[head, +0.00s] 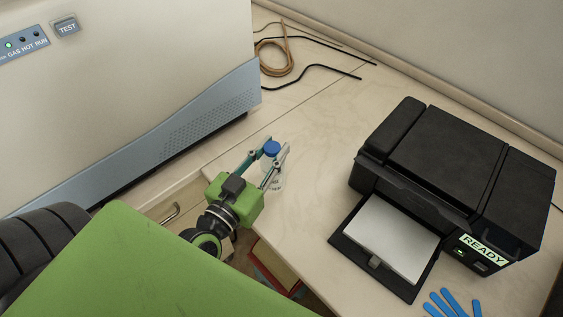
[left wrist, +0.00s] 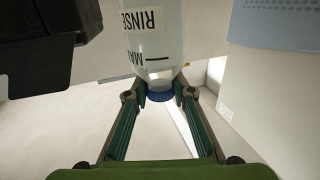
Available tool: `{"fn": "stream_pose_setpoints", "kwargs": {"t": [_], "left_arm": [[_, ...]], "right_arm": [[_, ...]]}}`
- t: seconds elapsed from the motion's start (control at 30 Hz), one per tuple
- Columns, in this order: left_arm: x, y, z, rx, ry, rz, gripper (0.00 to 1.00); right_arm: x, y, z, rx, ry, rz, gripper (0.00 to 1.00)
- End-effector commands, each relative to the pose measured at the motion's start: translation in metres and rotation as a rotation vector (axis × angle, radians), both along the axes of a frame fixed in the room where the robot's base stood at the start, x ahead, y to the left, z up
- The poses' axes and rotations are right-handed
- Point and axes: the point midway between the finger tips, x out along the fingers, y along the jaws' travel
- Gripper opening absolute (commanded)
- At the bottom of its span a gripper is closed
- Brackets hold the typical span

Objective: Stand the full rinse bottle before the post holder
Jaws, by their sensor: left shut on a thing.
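The rinse bottle is a clear-to-white bottle (head: 277,181) with a blue cap, over the bench near its left edge. My left gripper (head: 276,149) is shut on it close to the cap. In the left wrist view the bottle (left wrist: 155,38) appears upside down, its "RINSE" label and a black mark line showing; the fingers of my left gripper (left wrist: 160,95) are on either side near the blue cap. Whether the bottle's base touches the bench is hard to tell. I see no post holder in either view. My right gripper is not in view.
A black printer (head: 445,150) with a "READY" display and paper tray stands to the right on the bench (head: 310,130). Blue gloves (head: 455,303) lie at the front. The large spectrometer (head: 130,90) is at left. A brown coil (head: 274,70) and black cables lie behind.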

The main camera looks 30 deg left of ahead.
Motion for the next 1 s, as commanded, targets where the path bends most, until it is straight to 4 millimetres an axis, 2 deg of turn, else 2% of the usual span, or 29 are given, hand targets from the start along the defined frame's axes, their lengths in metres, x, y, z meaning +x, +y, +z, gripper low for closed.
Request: {"fn": "stream_pose_setpoints", "kwargs": {"t": [0.1,0.23,0.43,0.6,1.0], "left_arm": [[0.019,-0.001,-0.024,0.002,0.004,-0.003,0.00],[0.031,-0.002,-0.040,0.002,0.002,-0.002,0.00],[0.042,-0.001,-0.053,0.002,0.002,-0.001,0.00],[0.041,-0.002,-0.079,0.004,0.005,-0.003,0.00],[0.041,-0.001,-0.085,0.003,0.003,0.000,0.00]], "right_arm": [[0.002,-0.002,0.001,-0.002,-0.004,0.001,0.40],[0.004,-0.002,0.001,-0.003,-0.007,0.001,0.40],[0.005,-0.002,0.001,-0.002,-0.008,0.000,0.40],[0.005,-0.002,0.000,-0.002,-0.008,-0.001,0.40],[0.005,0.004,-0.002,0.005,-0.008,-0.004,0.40]]}}
